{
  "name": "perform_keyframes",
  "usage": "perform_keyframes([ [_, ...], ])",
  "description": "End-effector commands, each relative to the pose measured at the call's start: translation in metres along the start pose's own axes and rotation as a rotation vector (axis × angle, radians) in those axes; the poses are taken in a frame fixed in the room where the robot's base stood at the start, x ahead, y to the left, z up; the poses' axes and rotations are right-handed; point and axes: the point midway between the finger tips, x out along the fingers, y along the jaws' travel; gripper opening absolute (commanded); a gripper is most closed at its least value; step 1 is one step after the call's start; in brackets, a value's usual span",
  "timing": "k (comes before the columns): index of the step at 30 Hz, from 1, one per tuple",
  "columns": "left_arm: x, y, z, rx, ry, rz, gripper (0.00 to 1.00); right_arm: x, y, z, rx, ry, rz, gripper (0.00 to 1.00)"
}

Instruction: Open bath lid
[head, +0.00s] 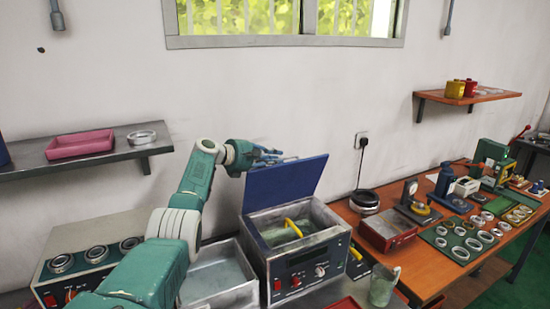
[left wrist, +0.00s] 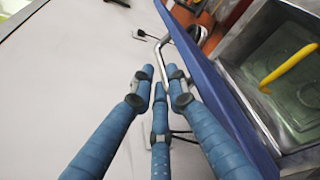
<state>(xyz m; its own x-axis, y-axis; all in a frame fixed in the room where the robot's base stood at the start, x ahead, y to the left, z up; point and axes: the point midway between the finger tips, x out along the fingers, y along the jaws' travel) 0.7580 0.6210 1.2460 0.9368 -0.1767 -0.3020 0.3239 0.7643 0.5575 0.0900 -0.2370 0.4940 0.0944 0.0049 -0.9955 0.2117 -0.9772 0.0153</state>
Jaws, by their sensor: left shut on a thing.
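The bath (head: 312,256) is a grey metal box with a front panel of red switches, a display and a knob. Its blue lid (head: 285,183) stands raised and tilted at the back, so the bath's inside shows. My left gripper (head: 278,158) is at the lid's top left edge. In the left wrist view the blue-wrapped fingers (left wrist: 162,85) are shut on the lid's bent metal handle (left wrist: 163,48), beside the blue lid (left wrist: 225,95). A yellow handle (left wrist: 288,66) shows inside the bath. My right gripper is not in view.
An open metal tray (head: 222,277) stands left of the bath. A device with several rings (head: 88,257) is further left. A wall shelf (head: 100,158) with a pink tray is behind my arm. An orange bench (head: 433,262) with rings and tools lies to the right.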

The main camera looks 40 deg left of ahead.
Motion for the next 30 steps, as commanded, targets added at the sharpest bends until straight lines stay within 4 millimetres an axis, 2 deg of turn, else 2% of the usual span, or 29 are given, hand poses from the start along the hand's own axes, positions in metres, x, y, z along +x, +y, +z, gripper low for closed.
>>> perform_keyframes([
  [1,0.001,-0.006,-0.009,-0.002,0.018,-0.01,0.0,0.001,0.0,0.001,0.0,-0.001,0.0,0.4],
  [8,0.001,-0.007,-0.011,-0.003,0.02,-0.012,0.0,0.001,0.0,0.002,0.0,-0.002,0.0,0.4],
  [9,0.001,-0.007,-0.011,-0.003,0.02,-0.013,0.2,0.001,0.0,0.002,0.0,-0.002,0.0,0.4],
  [10,0.001,-0.007,-0.011,-0.003,0.02,-0.013,0.26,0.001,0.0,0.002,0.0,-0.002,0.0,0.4],
  [11,0.001,-0.007,-0.011,-0.003,0.02,-0.013,0.28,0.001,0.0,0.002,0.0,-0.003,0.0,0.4],
  [23,-0.001,-0.007,-0.012,-0.001,0.021,-0.013,0.28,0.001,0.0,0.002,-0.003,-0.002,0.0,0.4],
  [30,-0.024,-0.006,-0.01,0.005,0.022,-0.01,0.28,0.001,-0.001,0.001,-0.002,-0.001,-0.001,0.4],
])
